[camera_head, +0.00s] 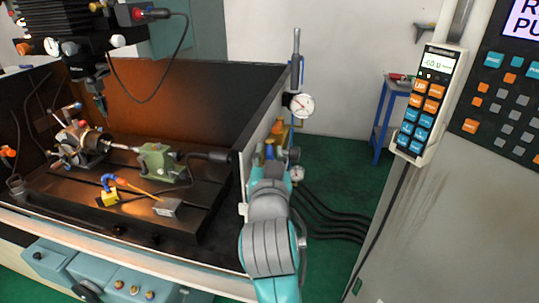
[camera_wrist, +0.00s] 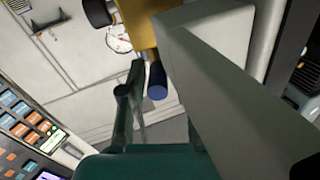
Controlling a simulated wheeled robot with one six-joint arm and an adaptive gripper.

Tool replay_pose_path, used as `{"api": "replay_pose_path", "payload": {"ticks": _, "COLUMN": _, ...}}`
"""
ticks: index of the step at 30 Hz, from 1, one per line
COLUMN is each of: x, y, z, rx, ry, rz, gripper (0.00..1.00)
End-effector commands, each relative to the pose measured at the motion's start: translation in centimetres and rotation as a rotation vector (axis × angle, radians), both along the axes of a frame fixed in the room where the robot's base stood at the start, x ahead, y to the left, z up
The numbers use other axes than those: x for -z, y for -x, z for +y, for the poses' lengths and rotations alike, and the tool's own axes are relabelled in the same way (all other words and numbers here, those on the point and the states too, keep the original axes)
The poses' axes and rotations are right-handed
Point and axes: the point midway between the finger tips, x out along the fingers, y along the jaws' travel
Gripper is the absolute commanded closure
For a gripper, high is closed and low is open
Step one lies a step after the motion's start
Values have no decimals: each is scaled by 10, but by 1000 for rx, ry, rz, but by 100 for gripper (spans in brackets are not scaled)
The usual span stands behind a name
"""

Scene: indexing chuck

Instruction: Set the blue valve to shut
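The blue valve handle (camera_wrist: 157,82) shows in the wrist view as a short round-ended blue lever beside a yellow body (camera_wrist: 138,25). In the head view a small blue piece (camera_head: 270,151), apparently this handle, shows just above my wrist. My gripper (camera_wrist: 145,85) reaches up to the handle; its left finger is immediately left of the blue lever. A large pale box-shaped part (camera_wrist: 205,60) hides most of the right finger. I cannot tell whether the fingers touch the handle. In the head view my arm hides the fingertips.
A round gauge (camera_head: 301,105) stands above the valve, and another gauge (camera_head: 296,173) is lower right. The machine enclosure with a chuck (camera_head: 80,143) and a green tailstock (camera_head: 160,163) is at left. Black hoses (camera_head: 335,222) run right. A keypad pendant (camera_head: 423,105) hangs at right.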

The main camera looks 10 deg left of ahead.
Motion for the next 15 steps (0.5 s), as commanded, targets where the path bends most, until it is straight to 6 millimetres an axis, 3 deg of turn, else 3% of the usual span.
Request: {"api": "replay_pose_path", "payload": {"ticks": 15, "x": 0, "y": 5, "z": -1, "rx": 0, "ry": 0, "rz": -1, "gripper": 55}}
